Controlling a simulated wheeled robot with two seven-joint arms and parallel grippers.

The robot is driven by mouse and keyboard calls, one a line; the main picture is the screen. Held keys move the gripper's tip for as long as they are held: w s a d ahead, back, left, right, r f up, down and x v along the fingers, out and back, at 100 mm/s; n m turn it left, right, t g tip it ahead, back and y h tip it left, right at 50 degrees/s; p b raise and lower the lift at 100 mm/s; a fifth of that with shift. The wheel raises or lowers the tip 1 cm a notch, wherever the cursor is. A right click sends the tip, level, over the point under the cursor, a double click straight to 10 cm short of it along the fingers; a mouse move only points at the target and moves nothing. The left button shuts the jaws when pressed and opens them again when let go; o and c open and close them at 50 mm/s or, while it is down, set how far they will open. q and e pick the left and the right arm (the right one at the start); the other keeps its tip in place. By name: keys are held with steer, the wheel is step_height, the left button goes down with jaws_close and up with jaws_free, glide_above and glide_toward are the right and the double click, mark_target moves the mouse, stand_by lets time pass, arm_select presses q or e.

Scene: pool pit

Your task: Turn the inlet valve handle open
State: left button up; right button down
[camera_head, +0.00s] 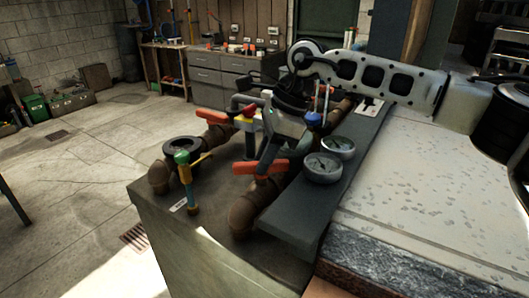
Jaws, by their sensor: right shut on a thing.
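My right gripper (262,116) is above the brown pipework, its arm coming in from the right. It is shut on a red valve handle (246,117); its fingers are dark and their exact contact is hard to see. A second, orange-red handle (260,170) sits lower and nearer on the pipes. No readable label tells which handle is the inlet valve. My left gripper is not in view.
A pale stone slab (440,200) fills the right. A black ring (184,150) lies behind the teal pipe. Open concrete floor (80,185) is at the left.

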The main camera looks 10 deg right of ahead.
steer(key=n, duration=0.2)
steer(key=n+g+p, duration=0.1)
steer(key=shift+w+r+n+g, duration=0.1)
steer(key=shift+w+n+g, duration=0.05)
steer(key=shift+n+g, duration=0.2)
steer(key=n, duration=0.2)
steer(key=shift+a+n+g, duration=0.1)
steer(key=shift+n+g, duration=0.25)
steer(key=n+g, duration=0.1)
steer(key=n, duration=0.1)
steer(key=shift+w+n+h+p, duration=0.1)
steer(key=shift+n+h+p, duration=0.2)
steer(key=shift+h+p, duration=0.1)
steer(key=shift+n, duration=0.4)
steer(key=shift+h, duration=0.3)
steer(key=c, duration=1.3)
jaws_free()
